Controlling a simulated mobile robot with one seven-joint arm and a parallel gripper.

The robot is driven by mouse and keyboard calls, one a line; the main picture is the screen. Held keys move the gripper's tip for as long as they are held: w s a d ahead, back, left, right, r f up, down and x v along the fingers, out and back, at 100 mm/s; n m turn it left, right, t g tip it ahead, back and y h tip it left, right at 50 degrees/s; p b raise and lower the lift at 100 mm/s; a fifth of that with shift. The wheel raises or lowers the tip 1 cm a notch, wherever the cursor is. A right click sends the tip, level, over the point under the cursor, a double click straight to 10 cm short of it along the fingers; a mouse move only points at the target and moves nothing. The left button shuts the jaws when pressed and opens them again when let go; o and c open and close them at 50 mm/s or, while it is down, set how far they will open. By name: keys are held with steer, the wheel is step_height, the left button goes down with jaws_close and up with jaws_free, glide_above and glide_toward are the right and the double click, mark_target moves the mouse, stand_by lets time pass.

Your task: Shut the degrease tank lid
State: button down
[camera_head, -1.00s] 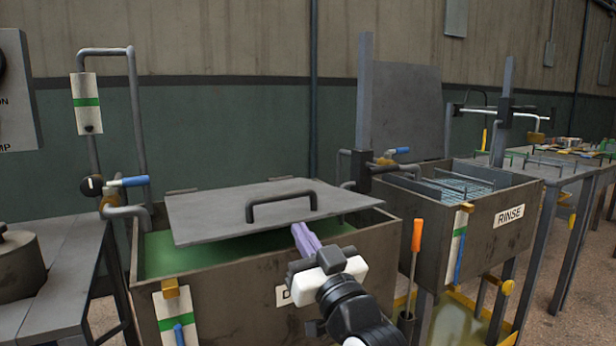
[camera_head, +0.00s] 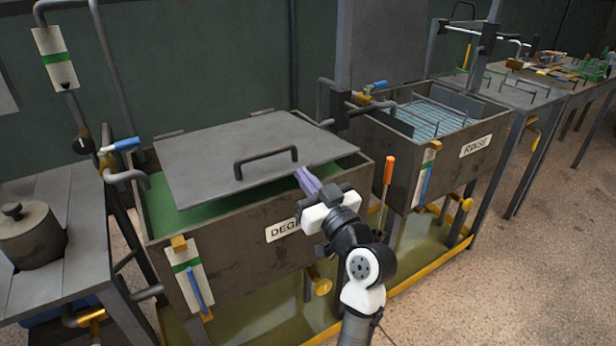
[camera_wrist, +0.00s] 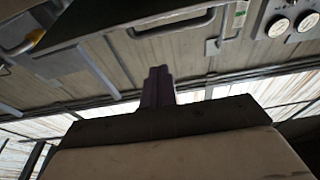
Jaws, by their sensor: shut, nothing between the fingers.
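The degrease tank (camera_head: 255,238) is a brown metal box with green liquid inside and a partly hidden "DEG" label. Its grey flat lid (camera_head: 215,165) lies low over the tank, tilted, with its front edge raised above the rim so green liquid shows below it. A dark bar handle (camera_head: 265,160) stands on the lid. My gripper (camera_head: 304,177) has purple fingers, shut and empty, at the lid's right front edge, right of the handle. Whether it touches the lid is unclear. The shut fingers (camera_wrist: 158,85) also show in the wrist view.
The rinse tank (camera_head: 430,165) stands to the right with its lid (camera_head: 385,45) upright. An orange-handled tool (camera_head: 388,170) stands between the tanks. A left bench (camera_head: 60,255) holds a lidded pot (camera_head: 30,232). Floor is clear at front right.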

steer(key=r+p, duration=0.2)
glide_above(284, 174)
steer(key=s+d, duration=0.2)
steer(key=f, duration=0.3)
steer(key=shift+w+a+f, duration=0.15)
steer(key=shift+w+a, duration=0.05)
steer(key=shift+w, duration=0.1)
steer(key=shift+s+f, duration=0.1)
steer(key=shift+f, duration=0.5)
steer(key=f+b, duration=0.1)
steer(key=b, duration=0.2)
steer(key=f+b, duration=0.2)
steer(key=b, duration=0.1)
steer(key=shift+s+d+f+t, duration=0.1)
steer(key=shift+d+t, duration=0.1)
steer(key=shift+t, duration=0.2)
